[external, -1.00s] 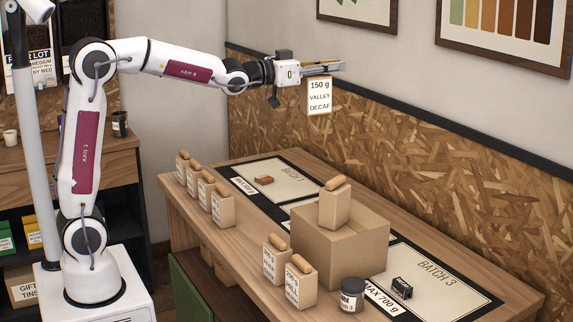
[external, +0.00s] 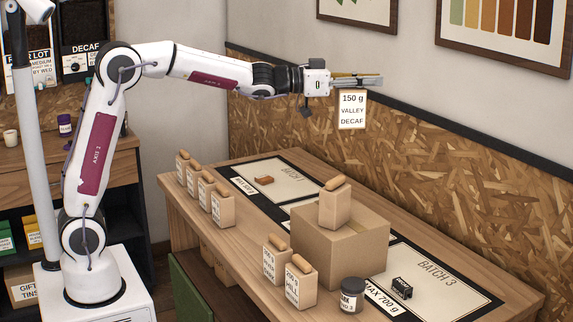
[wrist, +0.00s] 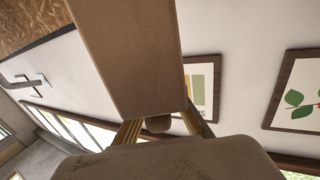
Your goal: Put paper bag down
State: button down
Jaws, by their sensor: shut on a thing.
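My gripper (external: 358,80) is shut on a paper bag and holds it high above the table, in front of the wall. The bag's white label (external: 352,110) reads 150 g Valley Decaf. In the wrist view the plain brown paper bag (wrist: 130,60) fills the upper middle, beyond the yellowish fingers. The table has a Batch 1 mat (external: 290,172) at the far left and a Batch 3 mat (external: 440,275) at the right. A cardboard box (external: 325,245) stands between them and hides most of the middle mat.
Another paper bag (external: 335,208) stands on the box. Several bags (external: 222,208) stand along the table's left edge, and two (external: 300,285) near its front, beside a dark jar (external: 352,295). A small brown item (external: 264,180) lies on Batch 1; a small black item (external: 402,288) is on Batch 3.

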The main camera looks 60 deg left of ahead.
jog(key=shift+f, duration=2)
notch_tip(320, 180, down, 14)
jog(key=shift+r, duration=0.25)
jog(key=shift+f, duration=2.4)
jog(key=c, duration=2)
grip_release()
jog(key=shift+r, duration=0.2)
